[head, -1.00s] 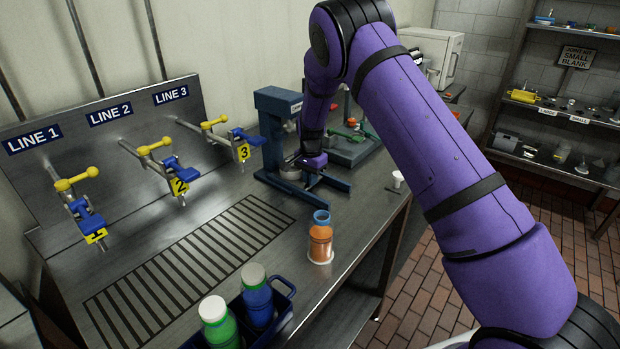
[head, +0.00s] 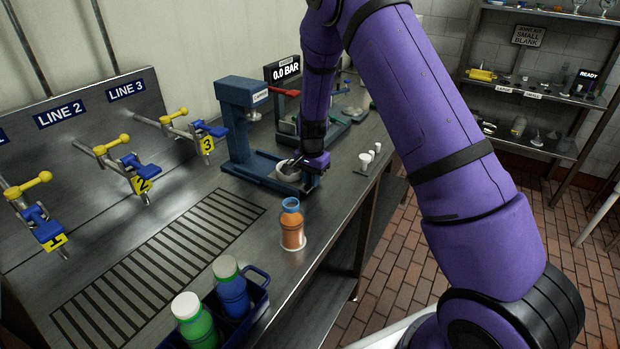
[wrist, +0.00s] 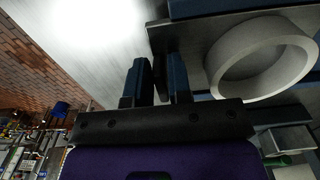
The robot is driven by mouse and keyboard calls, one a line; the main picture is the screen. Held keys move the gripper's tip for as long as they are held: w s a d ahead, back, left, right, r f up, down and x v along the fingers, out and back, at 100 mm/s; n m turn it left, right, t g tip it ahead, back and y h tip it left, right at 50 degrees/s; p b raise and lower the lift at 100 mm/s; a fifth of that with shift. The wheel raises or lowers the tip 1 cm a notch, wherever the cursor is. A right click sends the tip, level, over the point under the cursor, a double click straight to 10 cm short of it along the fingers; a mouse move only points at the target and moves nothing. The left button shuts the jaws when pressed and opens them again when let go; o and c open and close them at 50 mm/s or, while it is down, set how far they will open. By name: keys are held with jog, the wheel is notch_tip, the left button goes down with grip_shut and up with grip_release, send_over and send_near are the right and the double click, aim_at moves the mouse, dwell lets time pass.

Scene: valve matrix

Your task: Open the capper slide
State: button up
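The capper (head: 238,118) is a blue press on the bench, with a head above a two-legged blue base. Its slide carries a pale round ring (head: 284,171), which sits out in front of the head, between the base legs. The ring shows large at upper right in the wrist view (wrist: 225,70), on a dark plate. My gripper (head: 313,164) is low at the slide's outer end. In the wrist view its two dark fingers (wrist: 159,82) are close together around a narrow dark piece at the plate's edge, seemingly the slide's handle. The contact is partly in shadow.
An orange bottle with a blue neck (head: 292,224) stands in front of the capper. A blue crate (head: 262,298) holds white-capped bottles. Small white cups (head: 366,160) stand right of my gripper by the bench edge. Three yellow-handled valves line the left.

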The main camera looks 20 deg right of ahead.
jog(key=shift+o, duration=1.1)
notch_tip(320, 180, up, 10)
jog(key=shift+r, duration=0.4)
